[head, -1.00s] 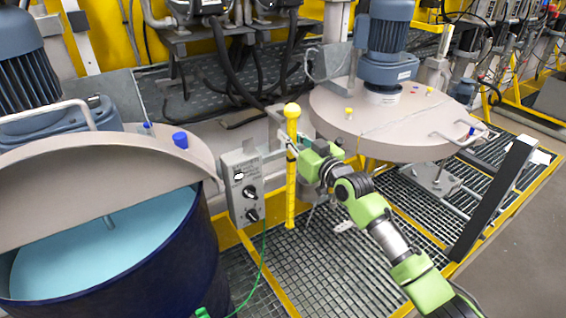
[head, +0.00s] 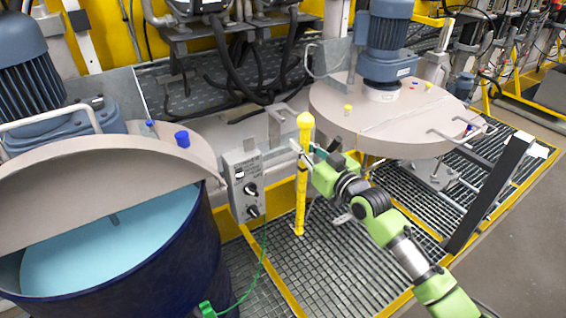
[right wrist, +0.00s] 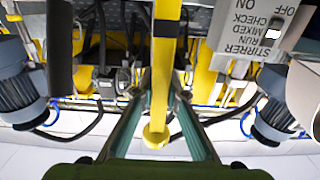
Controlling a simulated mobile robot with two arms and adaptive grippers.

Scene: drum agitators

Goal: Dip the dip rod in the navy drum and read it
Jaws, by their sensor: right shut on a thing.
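The yellow dip rod (head: 301,190) stands upright in the head view, with a round knob at its top. My right gripper (head: 303,153) is shut on its upper part, below the knob. In the right wrist view the rod (right wrist: 165,50) runs between the two fingers (right wrist: 160,85). The rod's lower end shows against the floor grating; I cannot tell if it touches. The navy drum (head: 190,268) stands at the left, apart from the rod. Its raised beige lid (head: 95,185) covers the back part, and light blue liquid (head: 130,240) shows at the front opening. My left gripper is out of view.
A grey stirrer control box (head: 243,187) stands between drum and rod. A green clamp (head: 207,309) with a green wire is on the drum's side. A second vessel with a closed beige lid (head: 400,125) and blue motor stands behind my right arm. Grating (head: 320,270) covers the floor.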

